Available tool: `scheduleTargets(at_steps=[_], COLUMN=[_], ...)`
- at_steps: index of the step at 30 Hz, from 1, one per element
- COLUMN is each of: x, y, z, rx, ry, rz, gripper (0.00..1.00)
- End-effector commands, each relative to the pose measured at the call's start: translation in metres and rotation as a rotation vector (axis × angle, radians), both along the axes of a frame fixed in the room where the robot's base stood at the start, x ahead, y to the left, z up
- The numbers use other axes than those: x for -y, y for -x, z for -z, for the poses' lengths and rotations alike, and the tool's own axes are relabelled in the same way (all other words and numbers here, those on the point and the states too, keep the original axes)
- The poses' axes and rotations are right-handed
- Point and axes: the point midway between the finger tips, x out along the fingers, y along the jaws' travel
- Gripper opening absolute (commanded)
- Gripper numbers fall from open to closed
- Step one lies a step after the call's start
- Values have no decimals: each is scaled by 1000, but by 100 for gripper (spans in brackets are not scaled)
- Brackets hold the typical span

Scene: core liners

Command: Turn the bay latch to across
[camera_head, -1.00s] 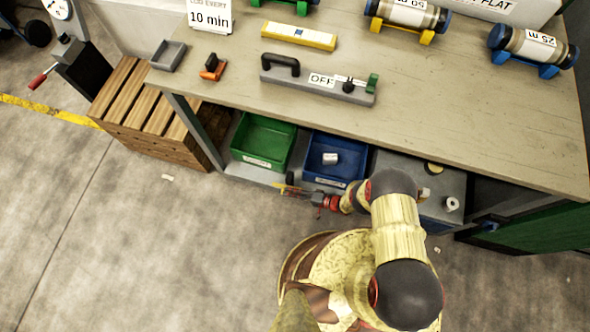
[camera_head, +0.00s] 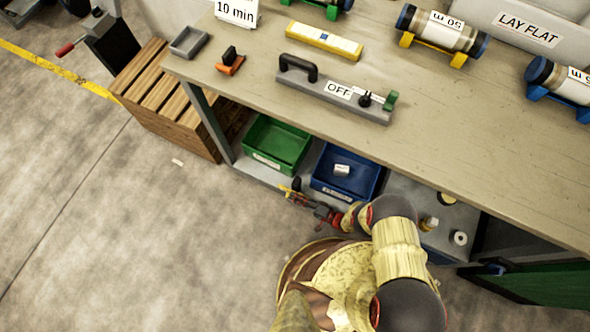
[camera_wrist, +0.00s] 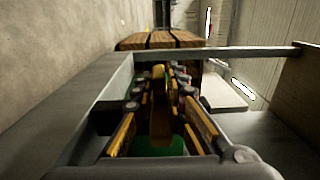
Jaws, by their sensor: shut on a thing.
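The bay latch (camera_head: 296,184) looks like a small black and yellow piece at the front edge of the lower shelf, below the green bin. My gripper (camera_head: 303,199) reaches in from the right at that edge, low under the bench. In the wrist view its fingers (camera_wrist: 163,82) are close together around a narrow yellow and dark piece (camera_wrist: 158,72), and they are shut on it. The fingers cover most of the latch, so I cannot tell its exact angle.
A green bin (camera_head: 258,158) and a blue bin (camera_head: 322,184) stand on the shelf just behind my gripper. The bench top (camera_head: 470,140) overhangs them. A slatted wooden crate (camera_head: 181,137) stands at the left.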

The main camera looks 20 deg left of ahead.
Motion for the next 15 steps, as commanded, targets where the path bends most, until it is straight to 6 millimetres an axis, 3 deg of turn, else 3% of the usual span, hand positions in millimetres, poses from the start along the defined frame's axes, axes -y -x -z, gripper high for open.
scheduleTargets(at_steps=[9, 15], x=[0, 0], y=[2, 1], z=[2, 1], rx=[-4, -2], ry=[6, 4], rz=[-2, -2], gripper=[30, 30])
